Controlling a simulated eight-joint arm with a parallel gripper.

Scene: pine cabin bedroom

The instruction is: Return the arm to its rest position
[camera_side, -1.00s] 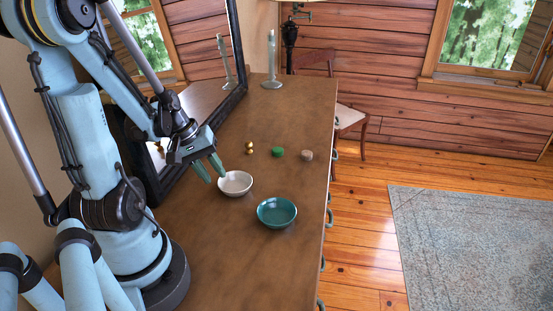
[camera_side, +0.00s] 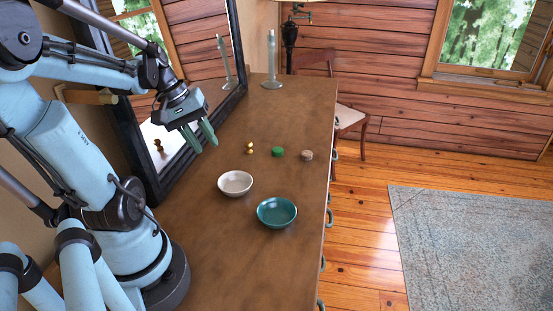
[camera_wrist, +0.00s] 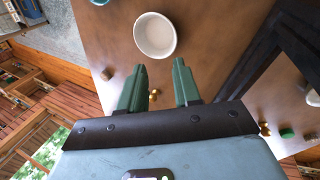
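My gripper (camera_side: 206,147) is raised above the wooden dresser top, in front of the mirror, its green fingers pointing down and right. In the wrist view my gripper (camera_wrist: 160,66) has its fingers spread with nothing between them. A white bowl (camera_side: 235,184) stands below it, apart from the fingers; the bowl also shows in the wrist view (camera_wrist: 155,36). My upper arm links lean back at the left of the side view.
A teal bowl (camera_side: 277,212) stands near the front edge. A small gold object (camera_side: 249,148), a green one (camera_side: 278,152) and a brownish one (camera_side: 307,155) lie farther back. A framed mirror (camera_side: 190,60) stands close behind my gripper. A candlestick (camera_side: 271,70) is at the far end.

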